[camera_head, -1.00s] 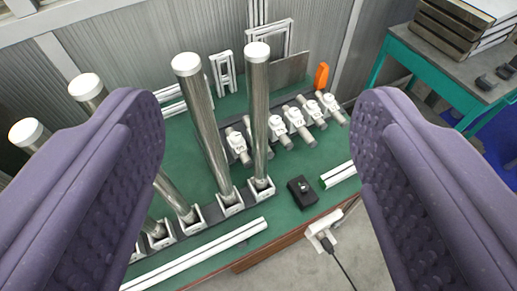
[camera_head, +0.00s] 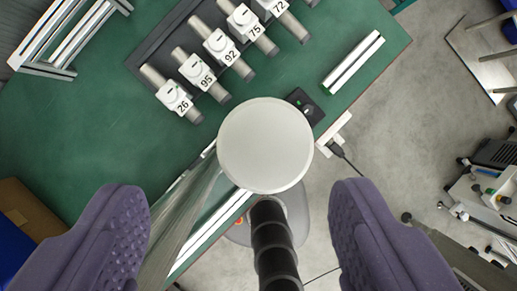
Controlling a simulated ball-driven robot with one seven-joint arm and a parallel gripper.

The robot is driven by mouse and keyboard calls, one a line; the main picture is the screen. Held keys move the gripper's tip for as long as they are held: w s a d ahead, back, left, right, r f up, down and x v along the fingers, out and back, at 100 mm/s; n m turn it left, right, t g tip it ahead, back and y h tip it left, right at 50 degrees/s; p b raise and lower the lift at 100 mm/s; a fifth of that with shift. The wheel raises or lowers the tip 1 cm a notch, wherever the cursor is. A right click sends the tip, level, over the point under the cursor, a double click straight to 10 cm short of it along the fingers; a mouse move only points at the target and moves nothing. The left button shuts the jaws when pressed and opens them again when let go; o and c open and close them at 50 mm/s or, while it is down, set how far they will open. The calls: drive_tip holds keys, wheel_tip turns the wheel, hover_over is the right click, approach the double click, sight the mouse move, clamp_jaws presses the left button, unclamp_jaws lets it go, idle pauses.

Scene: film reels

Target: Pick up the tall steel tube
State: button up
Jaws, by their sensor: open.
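A tall steel tube (camera_head: 180,222) shows from above, with a round, pale cap (camera_head: 265,145) at its top end. The cap looks large and close to the camera. The shiny body runs from the cap toward the lower left, and its foot is hidden. My gripper (camera_head: 236,192) is open, with one purple ridged finger at the lower left and the other at the lower right. The cap lies between and a little above the fingertips in the picture. Neither finger visibly touches the tube.
Several numbered steel fittings (camera_head: 222,48) lie in a dark rack on the green table (camera_head: 80,130). A white bar (camera_head: 352,62) and a small black box (camera_head: 306,104) lie near its edge. A white socket (camera_head: 335,130) with a cable is beside it. Grey floor lies at right.

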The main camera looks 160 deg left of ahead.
sight(262, 125)
drive_tip(key=shift+s+f, duration=0.1)
drive_tip(key=shift+f, duration=0.15)
drive_tip(key=b+x, duration=0.1)
drive_tip(key=x, duration=0.2)
drive_tip(key=d+b+x, duration=0.1)
drive_tip(key=x, duration=0.3)
drive_tip(key=shift+d, duration=0.25)
clamp_jaws()
drive_tip(key=shift+r, duration=0.1)
